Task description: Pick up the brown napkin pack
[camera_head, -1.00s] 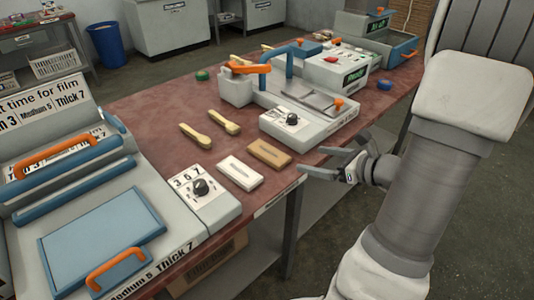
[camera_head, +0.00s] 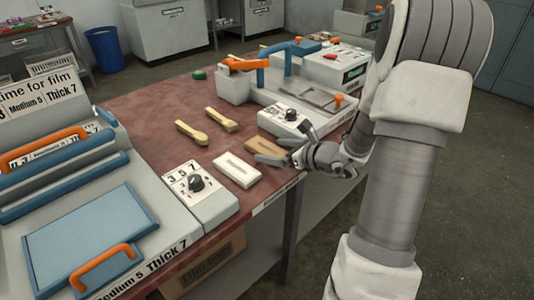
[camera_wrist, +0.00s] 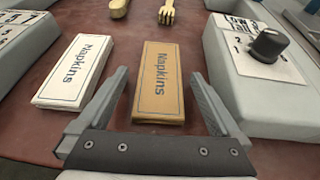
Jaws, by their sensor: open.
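The brown napkin pack (camera_wrist: 159,88) lies flat on the red-brown table in the wrist view, with "Napkins" printed along it. It also shows in the head view (camera_head: 265,145), partly hidden by my gripper. My gripper (camera_wrist: 160,90) is open and empty. In the wrist view its two fingers reach along either side of the pack's near part, apart from it. In the head view my gripper (camera_head: 271,150) is over the table's front edge, close by the pack.
A white napkin pack (camera_head: 237,170) lies left of the brown one. A grey machine with a knob (camera_wrist: 262,65) stands close on the right. Two wooden utensils (camera_head: 206,126) lie behind. A large sealing machine (camera_head: 95,200) fills the left side.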

